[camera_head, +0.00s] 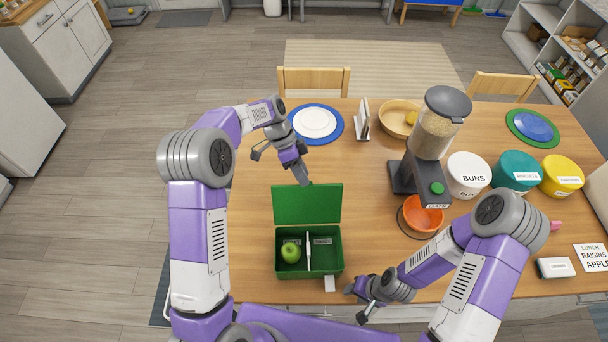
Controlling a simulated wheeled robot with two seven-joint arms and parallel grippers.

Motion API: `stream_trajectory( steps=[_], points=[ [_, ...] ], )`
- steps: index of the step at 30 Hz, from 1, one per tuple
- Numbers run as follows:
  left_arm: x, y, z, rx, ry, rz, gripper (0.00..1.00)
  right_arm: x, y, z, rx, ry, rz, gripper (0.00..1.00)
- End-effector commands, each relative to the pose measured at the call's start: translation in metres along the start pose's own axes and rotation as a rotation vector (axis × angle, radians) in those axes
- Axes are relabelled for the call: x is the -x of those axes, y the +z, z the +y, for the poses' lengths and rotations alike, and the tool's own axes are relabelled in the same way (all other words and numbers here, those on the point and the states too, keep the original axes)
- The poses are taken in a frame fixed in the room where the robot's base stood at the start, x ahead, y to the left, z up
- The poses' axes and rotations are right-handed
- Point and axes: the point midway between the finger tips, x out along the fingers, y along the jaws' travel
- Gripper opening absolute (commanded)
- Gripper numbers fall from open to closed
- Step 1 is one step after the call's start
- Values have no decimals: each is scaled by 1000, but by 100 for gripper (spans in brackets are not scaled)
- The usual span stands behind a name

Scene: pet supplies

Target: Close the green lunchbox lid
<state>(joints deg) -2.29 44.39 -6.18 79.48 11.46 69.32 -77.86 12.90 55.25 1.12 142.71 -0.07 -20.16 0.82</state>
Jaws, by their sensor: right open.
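The green lunchbox (310,272) sits on the table in front of me. Its green lid (307,204) is raised at the far side, so the box is open. A green apple (291,252) lies in the left compartment, left of a divider. My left gripper (304,178) is just beyond the lid's top edge, pointing toward it. Its fingertips look together and empty; I cannot tell whether they touch the lid. My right gripper (356,302) is open and empty, low beside the box's near right corner.
An orange bowl (423,214) sits under a grain dispenser (426,140) to the right. White (467,175), teal (516,172) and yellow (562,176) canisters stand further right. A plate (315,123) lies behind the lid. The table left of the lunchbox is clear.

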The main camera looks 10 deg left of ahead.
Motion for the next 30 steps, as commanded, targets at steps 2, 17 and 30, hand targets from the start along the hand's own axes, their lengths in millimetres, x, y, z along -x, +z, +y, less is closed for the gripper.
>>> stream_trajectory(
  steps=[2,17,30],
  points=[
    [-8,0,0,1,1,0,33,1,0,0,0,0,0,43],
    [-16,0,0,1,-1,0,15,1,0,-1,0,0,0,43],
    [-15,0,0,0,-1,0,0,1,0,0,0,0,0,43]
  ],
)
